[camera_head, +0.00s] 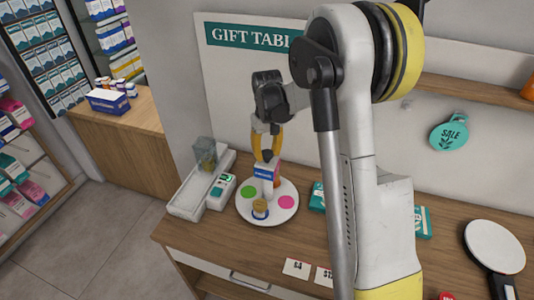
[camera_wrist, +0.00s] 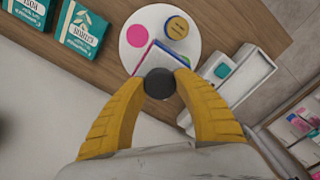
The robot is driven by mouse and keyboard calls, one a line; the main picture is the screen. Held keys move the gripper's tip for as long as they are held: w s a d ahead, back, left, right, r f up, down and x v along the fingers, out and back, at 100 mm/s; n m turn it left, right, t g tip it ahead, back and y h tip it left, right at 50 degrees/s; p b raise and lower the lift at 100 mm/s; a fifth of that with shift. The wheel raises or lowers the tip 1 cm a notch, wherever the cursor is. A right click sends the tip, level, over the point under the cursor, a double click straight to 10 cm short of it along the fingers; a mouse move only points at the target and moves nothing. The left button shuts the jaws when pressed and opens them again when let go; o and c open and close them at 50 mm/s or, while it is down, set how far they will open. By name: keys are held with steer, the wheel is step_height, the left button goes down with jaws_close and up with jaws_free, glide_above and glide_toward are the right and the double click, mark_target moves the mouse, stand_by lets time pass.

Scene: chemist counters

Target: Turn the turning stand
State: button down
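The turning stand (camera_head: 244,212) is a white round disc on the wooden counter, with a green dot and a pink dot showing. It also shows in the wrist view (camera_wrist: 193,48). A round jar with a tan top (camera_head: 260,208) and an upright white, blue and red box (camera_head: 266,172) stand on it. My gripper (camera_head: 267,159) points down over the middle of the stand. In the wrist view, its yellow fingers close in on both sides of a dark round knob (camera_wrist: 160,84) and appear to touch it. The knob covers part of the box and disc.
A white tray (camera_head: 185,208) with a grey container (camera_head: 204,155) stands close to the left of the stand. Teal boxes (camera_head: 318,197) lie to its right. A round mirror (camera_head: 495,245) is farther right.

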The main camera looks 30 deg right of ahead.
steer(key=shift+n+b, duration=0.3)
steer(key=shift+n, duration=0.2)
steer(key=shift+n+b, duration=0.6)
steer(key=shift+n, duration=1.1)
steer(key=shift+n+b, duration=0.65)
steer(key=shift+n, duration=1.75)
steer(key=shift+n+b, duration=0.45)
steer(key=shift+n, duration=3.45)
steer(key=shift+n+b, duration=0.3)
steer(key=shift+n, duration=0.2)
steer(key=c, duration=0.9)
jaws_free()
steer(key=shift+o, duration=0.2)
steer(key=shift+r, duration=0.1)
